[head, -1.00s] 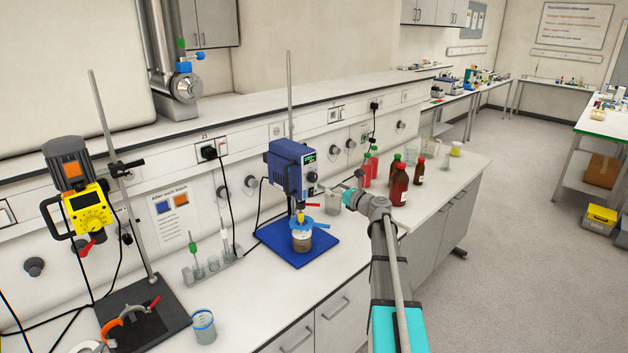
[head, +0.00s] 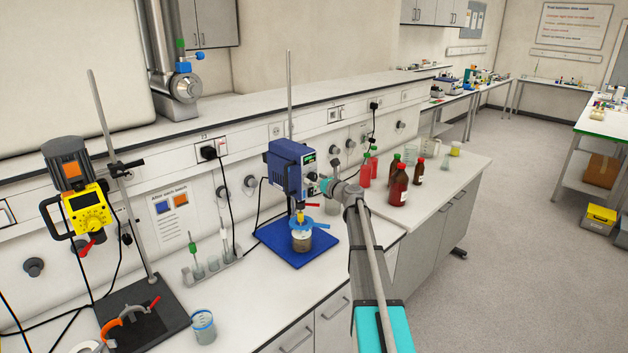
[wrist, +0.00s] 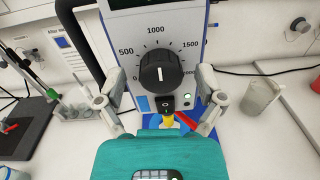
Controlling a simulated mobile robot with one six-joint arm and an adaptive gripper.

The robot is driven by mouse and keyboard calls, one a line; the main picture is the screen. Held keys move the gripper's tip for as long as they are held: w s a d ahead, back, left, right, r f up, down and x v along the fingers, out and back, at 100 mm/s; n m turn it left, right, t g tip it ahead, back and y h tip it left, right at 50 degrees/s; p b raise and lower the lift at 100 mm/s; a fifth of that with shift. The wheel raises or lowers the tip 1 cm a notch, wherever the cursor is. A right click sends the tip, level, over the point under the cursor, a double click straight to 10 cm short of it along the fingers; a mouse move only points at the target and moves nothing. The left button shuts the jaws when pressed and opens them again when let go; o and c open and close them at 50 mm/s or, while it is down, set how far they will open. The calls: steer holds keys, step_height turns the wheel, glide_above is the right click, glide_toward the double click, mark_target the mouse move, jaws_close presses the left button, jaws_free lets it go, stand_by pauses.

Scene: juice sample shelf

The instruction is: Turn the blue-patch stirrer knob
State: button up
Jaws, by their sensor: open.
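The blue stirrer (head: 286,168) stands over a blue base plate (head: 312,254). In the wrist view its black knob (wrist: 160,72) faces me, with its white mark roughly upright, towards 1000 on the dial. A small blue patch (wrist: 143,103) shows on the panel below left of the knob. My gripper (wrist: 160,88) is open, with one finger on each side of the knob; I see no contact. In the head view my gripper (head: 325,184) is at the stirrer's front, and the knob is hidden there.
A jar (head: 301,238) with a blue collar stands under the stirrer. Brown bottles (head: 398,186) and a beaker (wrist: 260,97) are to the right. A yellow stirrer (head: 84,205) with an orange patch, a rack (head: 212,268) and a beaker (head: 203,325) are to the left.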

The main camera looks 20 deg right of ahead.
steer(key=c, duration=1.1)
steer(key=shift+a, duration=0.25)
steer(key=shift+c, duration=0.3)
steer(key=shift+d, duration=0.2)
